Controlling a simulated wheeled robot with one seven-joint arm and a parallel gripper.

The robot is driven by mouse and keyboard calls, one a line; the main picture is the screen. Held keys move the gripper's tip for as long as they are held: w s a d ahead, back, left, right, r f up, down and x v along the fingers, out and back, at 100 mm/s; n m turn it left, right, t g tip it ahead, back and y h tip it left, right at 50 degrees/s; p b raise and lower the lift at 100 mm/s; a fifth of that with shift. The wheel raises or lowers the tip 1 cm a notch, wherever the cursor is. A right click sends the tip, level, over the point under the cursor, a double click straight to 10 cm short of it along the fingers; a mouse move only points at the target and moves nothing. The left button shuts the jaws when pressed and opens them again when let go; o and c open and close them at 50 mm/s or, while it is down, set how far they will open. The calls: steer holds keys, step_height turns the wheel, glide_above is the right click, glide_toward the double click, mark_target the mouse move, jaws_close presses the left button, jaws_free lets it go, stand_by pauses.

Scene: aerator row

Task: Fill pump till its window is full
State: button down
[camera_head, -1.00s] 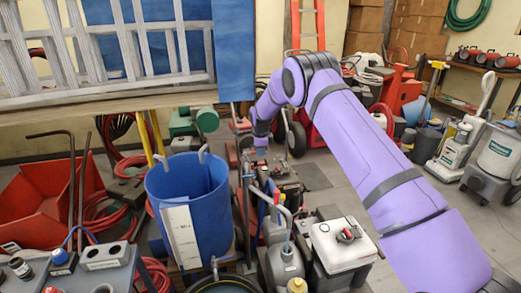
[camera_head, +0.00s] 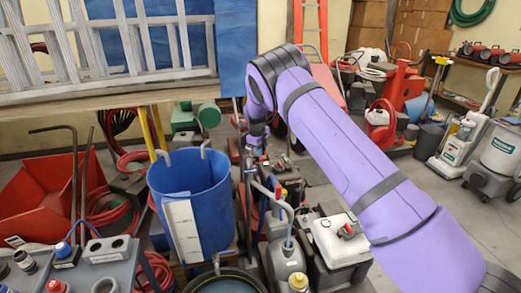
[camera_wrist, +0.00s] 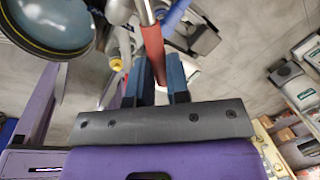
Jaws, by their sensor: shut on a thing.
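My gripper (camera_wrist: 160,68) shows in the wrist view with two blue fingers closed around a red-sleeved handle (camera_wrist: 153,48) on a metal rod. In the head view my gripper is small and mostly hidden among the equipment beyond the blue bin. I cannot tell for certain which machine is the pump. A grey can with a yellow cap (camera_head: 288,262) and a white-topped tank with a dark fitting (camera_head: 336,240) stand in front of that place. No filled window can be read in either view.
A tall blue bin (camera_head: 190,195) stands left of the can. A round dark-rimmed vessel (camera_head: 225,284) is at the bottom edge; a similar one shows in the wrist view (camera_wrist: 50,22). A red hopper (camera_head: 45,205) is at left.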

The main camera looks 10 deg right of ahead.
stand_by(0.3)
steer(key=c, duration=1.1)
jaws_free()
step_height(320, 180, up, 11)
steer(key=s+a, duration=0.1)
steer(key=shift+s+a+f, duration=0.2)
steer(key=shift+s+a, duration=0.05)
